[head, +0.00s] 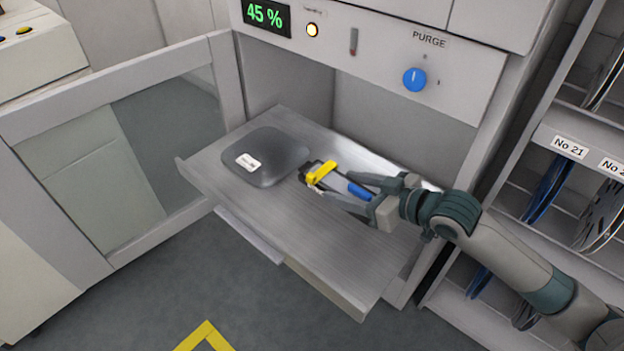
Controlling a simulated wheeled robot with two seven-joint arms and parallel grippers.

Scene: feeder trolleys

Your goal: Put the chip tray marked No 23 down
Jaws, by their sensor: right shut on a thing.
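My right gripper (330,184) reaches in from the right, low over the pulled-out shelf. It is shut on a small dark thing with a yellow strip (321,172), which I take for the chip tray. A blue part (358,190) shows between the fingers. No "No 23" mark can be read, and the fingers hide part of it. I cannot tell whether it touches the shelf. My left gripper is not in view.
The ribbed metal shelf (290,235) sticks out of an open cabinet; its front and right parts are bare. A grey flat packet (278,148) with a white label lies left of my gripper. A glazed door (130,150) stands open at left. Reel racks (535,138) stand at right.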

